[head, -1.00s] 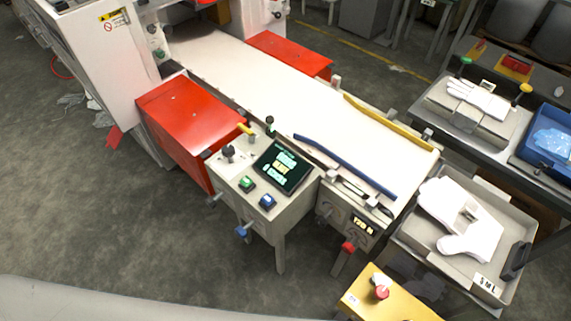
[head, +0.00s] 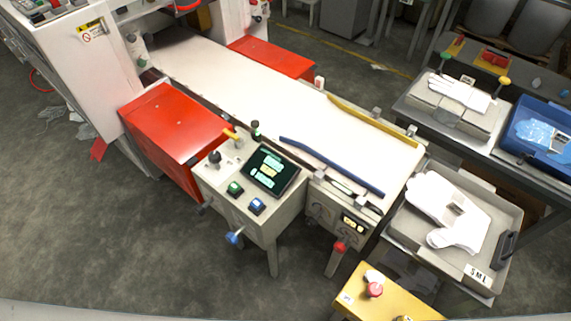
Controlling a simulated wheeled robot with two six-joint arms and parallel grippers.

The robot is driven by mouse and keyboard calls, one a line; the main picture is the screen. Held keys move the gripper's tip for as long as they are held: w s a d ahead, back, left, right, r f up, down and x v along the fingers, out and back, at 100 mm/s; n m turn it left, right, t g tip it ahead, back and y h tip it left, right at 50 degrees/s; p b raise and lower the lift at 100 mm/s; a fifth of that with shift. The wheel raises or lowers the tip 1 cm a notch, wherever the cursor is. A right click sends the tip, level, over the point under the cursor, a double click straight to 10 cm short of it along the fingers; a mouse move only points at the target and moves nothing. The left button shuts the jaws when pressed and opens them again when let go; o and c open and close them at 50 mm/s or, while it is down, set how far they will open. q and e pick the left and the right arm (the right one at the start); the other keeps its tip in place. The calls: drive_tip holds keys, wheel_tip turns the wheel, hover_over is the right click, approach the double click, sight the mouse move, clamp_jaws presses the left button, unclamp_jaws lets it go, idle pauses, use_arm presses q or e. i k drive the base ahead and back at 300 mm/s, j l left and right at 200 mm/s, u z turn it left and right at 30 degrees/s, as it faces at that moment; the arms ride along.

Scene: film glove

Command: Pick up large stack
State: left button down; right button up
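A stack of white gloves (head: 440,205) lies in the grey tray (head: 411,241) at the right end of the conveyor, with a small clip-like piece on it. Another white glove (head: 460,92) lies on a grey fixture on the bench at the upper right. I cannot tell from this view which stack is the large one. Neither of my grippers shows in the head view.
A white conveyor (head: 240,85) with blue (head: 330,165) and yellow (head: 370,121) guide rails runs toward the tray. A control box with a screen (head: 270,170) stands in front. A yellow stand (head: 385,300) is at the bottom right. A blue bin (head: 553,158) sits far right. Open floor lies lower left.

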sight(463, 225)
drive_tip(key=z, duration=1.45)
